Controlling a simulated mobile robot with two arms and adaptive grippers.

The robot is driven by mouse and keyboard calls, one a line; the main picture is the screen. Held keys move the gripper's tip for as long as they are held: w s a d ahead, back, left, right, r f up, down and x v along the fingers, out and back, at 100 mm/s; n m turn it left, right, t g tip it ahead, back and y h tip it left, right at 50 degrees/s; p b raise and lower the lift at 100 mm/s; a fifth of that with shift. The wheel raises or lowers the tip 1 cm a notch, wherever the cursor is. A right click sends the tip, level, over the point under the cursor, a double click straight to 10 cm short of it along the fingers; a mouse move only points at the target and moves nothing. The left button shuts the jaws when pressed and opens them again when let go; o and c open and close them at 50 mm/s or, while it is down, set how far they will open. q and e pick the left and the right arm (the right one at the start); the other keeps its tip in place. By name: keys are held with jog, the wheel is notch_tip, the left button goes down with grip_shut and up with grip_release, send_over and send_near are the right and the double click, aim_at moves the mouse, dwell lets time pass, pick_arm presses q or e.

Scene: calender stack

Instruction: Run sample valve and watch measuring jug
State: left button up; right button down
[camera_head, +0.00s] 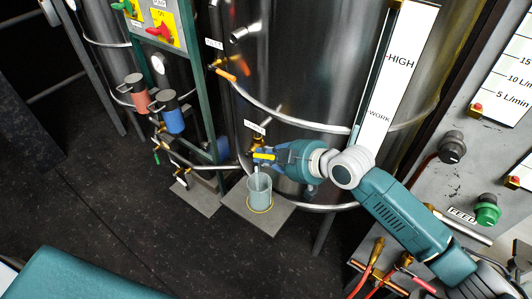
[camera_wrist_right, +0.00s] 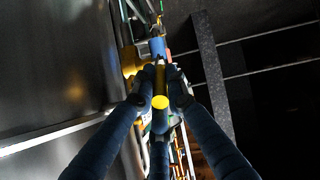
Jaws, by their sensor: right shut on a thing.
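The sample valve has a yellow handle (camera_head: 264,155) low on the big steel tank, under a small white label (camera_head: 255,128). My right gripper (camera_head: 272,156) is shut on this handle. In the right wrist view, its dark fingers (camera_wrist_right: 160,82) close from both sides on the handle, whose round yellow end (camera_wrist_right: 160,102) faces the camera. The measuring jug (camera_head: 259,193), pale and see-through, stands upright on a grey plate (camera_head: 280,212) just below the valve. A yellow ring shows near its base. I cannot tell its liquid level. My left gripper is out of view.
The steel tank (camera_head: 290,75) carries a HIGH/WORK level board (camera_head: 398,75). An orange-handled valve (camera_head: 226,74) sits higher on it. Red (camera_head: 136,92) and blue (camera_head: 169,114) canisters stand to the left. A control panel with a green knob (camera_head: 487,211) is on the right. Dark floor lies at left.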

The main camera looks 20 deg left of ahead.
jog(key=c, duration=1.7)
grip_release()
jog(key=shift+a+r, duration=0.1)
jog(key=shift+a, duration=0.05)
jog(key=shift+c, duration=0.2)
jog(key=v, duration=1.1)
jog(key=shift+d+r, duration=0.3)
jog(key=shift+s, duration=0.1)
dwell(4.0)
